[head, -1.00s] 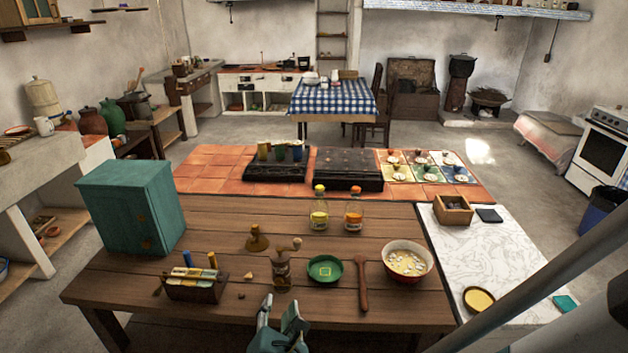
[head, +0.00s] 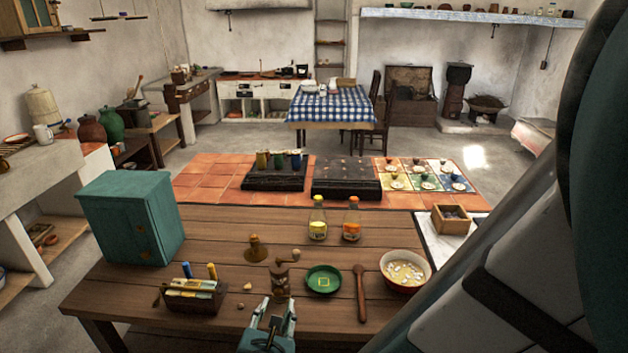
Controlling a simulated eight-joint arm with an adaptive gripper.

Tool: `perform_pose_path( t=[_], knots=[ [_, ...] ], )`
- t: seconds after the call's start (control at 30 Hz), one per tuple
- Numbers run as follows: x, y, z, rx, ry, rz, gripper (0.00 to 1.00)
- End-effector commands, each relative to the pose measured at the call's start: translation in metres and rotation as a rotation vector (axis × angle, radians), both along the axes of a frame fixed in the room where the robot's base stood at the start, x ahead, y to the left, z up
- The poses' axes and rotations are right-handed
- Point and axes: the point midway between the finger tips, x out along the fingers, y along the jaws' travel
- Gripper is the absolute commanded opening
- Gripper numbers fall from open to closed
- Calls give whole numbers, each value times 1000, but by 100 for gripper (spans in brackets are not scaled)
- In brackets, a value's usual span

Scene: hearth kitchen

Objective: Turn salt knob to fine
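A small brown mill (head: 281,282) with a crank handle on top stands upright near the front middle of the wooden table. A brass-coloured funnel-shaped piece (head: 256,250) sits just behind it to the left. No knob marked salt or fine can be made out at this size; I cannot tell whether it is on the mill. My gripper (head: 278,304) is at the table's front edge, just in front of the mill. Its two teal and grey fingers are apart with nothing seen between them. I cannot tell whether they touch the mill's base.
A green dish (head: 323,280), a wooden spoon (head: 360,293) and a red-rimmed bowl (head: 405,269) lie right of the mill. A rack (head: 195,296) stands left. Two bottles (head: 318,222) stand behind, and a teal cabinet (head: 130,219) stands back left. My arm covers the right side.

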Motion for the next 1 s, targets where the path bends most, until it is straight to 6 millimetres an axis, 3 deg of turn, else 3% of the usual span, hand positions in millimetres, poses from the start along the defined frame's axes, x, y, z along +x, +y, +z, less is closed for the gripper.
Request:
perform_pose_path(
  t=[0.2,0.4,1.0],
  knots=[
    [14,12,-2,-213,4,-3,30],
    [8,22,-14,-318,19,3,30],
    [7,25,-17,-336,24,7,30]
  ],
)
